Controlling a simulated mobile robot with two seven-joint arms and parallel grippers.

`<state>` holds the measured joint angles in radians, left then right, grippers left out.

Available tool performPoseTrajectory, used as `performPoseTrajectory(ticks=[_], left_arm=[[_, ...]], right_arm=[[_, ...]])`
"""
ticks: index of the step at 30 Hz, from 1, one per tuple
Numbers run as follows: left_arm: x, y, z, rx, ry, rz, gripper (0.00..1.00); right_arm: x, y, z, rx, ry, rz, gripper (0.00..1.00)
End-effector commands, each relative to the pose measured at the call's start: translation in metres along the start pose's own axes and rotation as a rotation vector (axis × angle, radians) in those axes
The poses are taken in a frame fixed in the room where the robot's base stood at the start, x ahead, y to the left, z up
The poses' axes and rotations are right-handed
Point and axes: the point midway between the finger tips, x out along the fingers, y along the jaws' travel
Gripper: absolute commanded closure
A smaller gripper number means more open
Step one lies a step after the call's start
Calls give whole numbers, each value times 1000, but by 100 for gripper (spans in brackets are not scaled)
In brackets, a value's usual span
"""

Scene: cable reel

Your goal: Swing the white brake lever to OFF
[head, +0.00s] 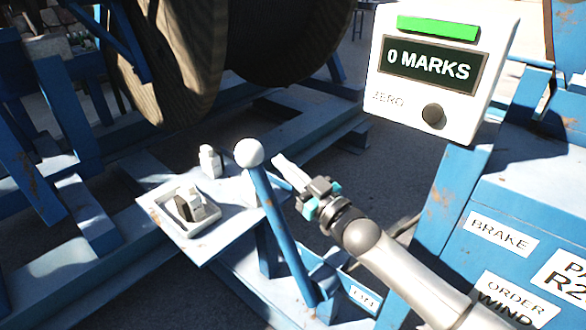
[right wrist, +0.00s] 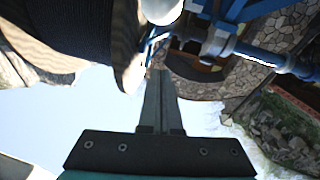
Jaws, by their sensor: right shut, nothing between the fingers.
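The brake lever has a blue shaft and a round white knob (head: 248,153). The shaft rises from a pivot low in the head view and leans up to the left. A small white label (head: 363,298) sits by the pivot; its text is hard to read. My right gripper (head: 278,160) is shut and empty, its fingertips just right of the knob, seemingly apart from it. In the right wrist view the closed fingers (right wrist: 158,80) point toward a white rounded thing (right wrist: 161,8) at the top edge, likely the knob. My left gripper is not in view.
A counter box (head: 398,105) reading "0 MARKS" is at upper right. A large wooden reel (head: 180,60) is behind. A "BRAKE" sign (head: 502,235) is on the blue cabinet.

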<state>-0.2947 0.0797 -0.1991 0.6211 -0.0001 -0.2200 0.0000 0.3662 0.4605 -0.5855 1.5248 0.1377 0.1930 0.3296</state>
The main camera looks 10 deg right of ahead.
Motion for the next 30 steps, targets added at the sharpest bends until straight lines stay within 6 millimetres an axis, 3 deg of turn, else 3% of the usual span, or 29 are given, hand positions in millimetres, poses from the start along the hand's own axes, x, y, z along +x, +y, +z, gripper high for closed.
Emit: performPoseTrajectory(ticks=[7, 18, 21, 23, 26, 30], left_arm=[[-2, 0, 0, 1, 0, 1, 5], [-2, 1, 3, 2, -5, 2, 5], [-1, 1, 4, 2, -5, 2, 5], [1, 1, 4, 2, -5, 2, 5], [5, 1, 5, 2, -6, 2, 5], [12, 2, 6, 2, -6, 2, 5]], right_arm=[[-21, 0, -3, 0, 1, 0, 100], [-23, 1, -4, -1, 3, 0, 100], [-25, 2, 4, 2, -13, 9, 100], [-30, 5, 21, 6, -46, 28, 100], [-47, 11, 70, 16, -144, 79, 100], [-93, 16, 164, 40, -350, 169, 100]])
